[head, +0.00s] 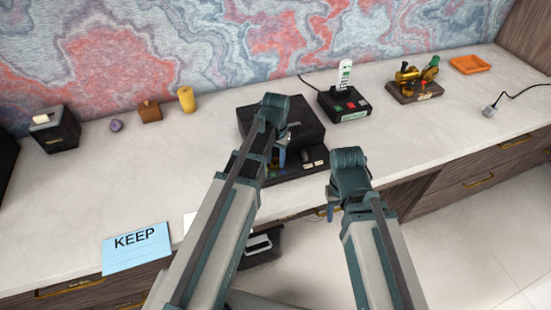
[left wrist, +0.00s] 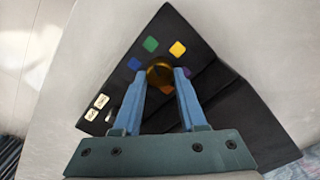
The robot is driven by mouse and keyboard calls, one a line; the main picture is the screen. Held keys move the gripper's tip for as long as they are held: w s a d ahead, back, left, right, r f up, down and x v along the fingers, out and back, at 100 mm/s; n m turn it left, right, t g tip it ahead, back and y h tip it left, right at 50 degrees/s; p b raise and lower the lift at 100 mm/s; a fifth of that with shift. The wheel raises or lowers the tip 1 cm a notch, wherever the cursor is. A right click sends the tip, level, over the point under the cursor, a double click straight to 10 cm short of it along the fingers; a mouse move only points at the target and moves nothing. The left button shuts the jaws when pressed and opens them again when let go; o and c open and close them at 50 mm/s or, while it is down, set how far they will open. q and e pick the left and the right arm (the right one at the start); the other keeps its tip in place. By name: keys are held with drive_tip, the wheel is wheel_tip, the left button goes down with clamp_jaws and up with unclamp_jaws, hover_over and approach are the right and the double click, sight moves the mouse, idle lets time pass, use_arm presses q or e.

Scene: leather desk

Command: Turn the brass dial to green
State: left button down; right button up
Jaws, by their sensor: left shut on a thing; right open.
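The brass dial (left wrist: 160,73) is on the sloped face of a black box (left wrist: 218,88), between the fingertips of my left gripper (left wrist: 162,76). Coloured patches ring the dial in the left wrist view: a green patch (left wrist: 150,44), a yellow patch (left wrist: 177,48), a blue patch (left wrist: 134,64), and others partly covered by the fingers. Which patch the dial points to cannot be told. In the head view my left gripper (head: 282,158) reaches down over the front of the black box (head: 305,130) and hides the dial. My right gripper (head: 332,213) is open and empty, in front of the desk edge.
Right of the box stand a phone on a black base (head: 346,104), a brass instrument on a wooden base (head: 415,88) and an orange tray (head: 469,65). At left are a yellow cylinder (head: 187,99), a dark container (head: 55,132) and a blue KEEP card (head: 137,249).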

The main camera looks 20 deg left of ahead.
sight(276, 163)
idle(0.5)
use_arm(q)
drive_tip(key=shift+c, duration=2.3)
unclamp_jaws()
wheel_tip(276, 163, up, 14)
drive_tip(key=p, duration=1.3)
drive_tip(key=shift+p, duration=0.4)
drive_tip(key=shift+f, duration=0.15)
drive_tip(key=s+d+m, duration=0.1)
drive_tip(key=s+d, duration=0.4)
drive_tip(key=s, duration=0.2)
drive_tip(key=s+d+m+y, duration=0.1)
drive_tip(key=s+d, duration=0.4)
drive_tip(key=s, duration=0.3)
